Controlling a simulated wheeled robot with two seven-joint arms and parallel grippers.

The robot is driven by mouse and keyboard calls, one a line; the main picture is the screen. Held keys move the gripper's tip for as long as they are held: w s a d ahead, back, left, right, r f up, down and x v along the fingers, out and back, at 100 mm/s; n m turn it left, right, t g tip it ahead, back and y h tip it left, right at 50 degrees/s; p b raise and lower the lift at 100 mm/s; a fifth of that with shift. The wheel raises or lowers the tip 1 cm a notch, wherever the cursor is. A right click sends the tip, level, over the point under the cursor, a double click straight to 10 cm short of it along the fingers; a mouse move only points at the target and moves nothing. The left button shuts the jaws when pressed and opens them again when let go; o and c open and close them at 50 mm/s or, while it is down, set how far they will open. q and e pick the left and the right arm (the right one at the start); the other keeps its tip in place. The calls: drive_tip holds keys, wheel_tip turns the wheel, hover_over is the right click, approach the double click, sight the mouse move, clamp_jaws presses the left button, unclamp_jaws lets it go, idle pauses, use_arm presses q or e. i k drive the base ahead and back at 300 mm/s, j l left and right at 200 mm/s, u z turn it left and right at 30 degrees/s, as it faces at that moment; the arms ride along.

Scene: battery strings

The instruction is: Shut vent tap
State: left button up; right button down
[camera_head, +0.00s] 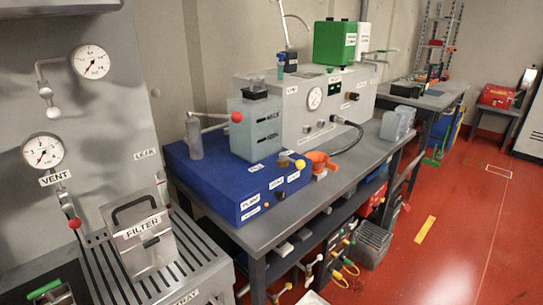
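A VENT label (55,177) sits on the grey wall panel at the left, under a round white gauge (43,152). Below the label, a thin metal tap lever with a red ball knob (74,223) points downward; I cannot tell whether this tap is open or shut. A grey FILTER box (145,243) with a dark handle stands to the right of the knob, on a slatted metal tray (190,262). Neither of my grippers shows in the head view.
A second gauge (91,62) is higher on the panel. A blue unit (240,187) with a yellow ball knob (300,164) and a translucent tank (255,128) stands on the grey bench (262,240) to the right. The red floor (455,230) is mostly clear at the right.

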sight(67, 207)
drive_tip(key=u, duration=1.55)
drive_tip(key=i+l, duration=0.25)
drive_tip(key=i+l+u, duration=0.1)
drive_tip(key=l, duration=0.35)
drive_tip(key=i+l, duration=0.35)
drive_tip(key=u, duration=0.05)
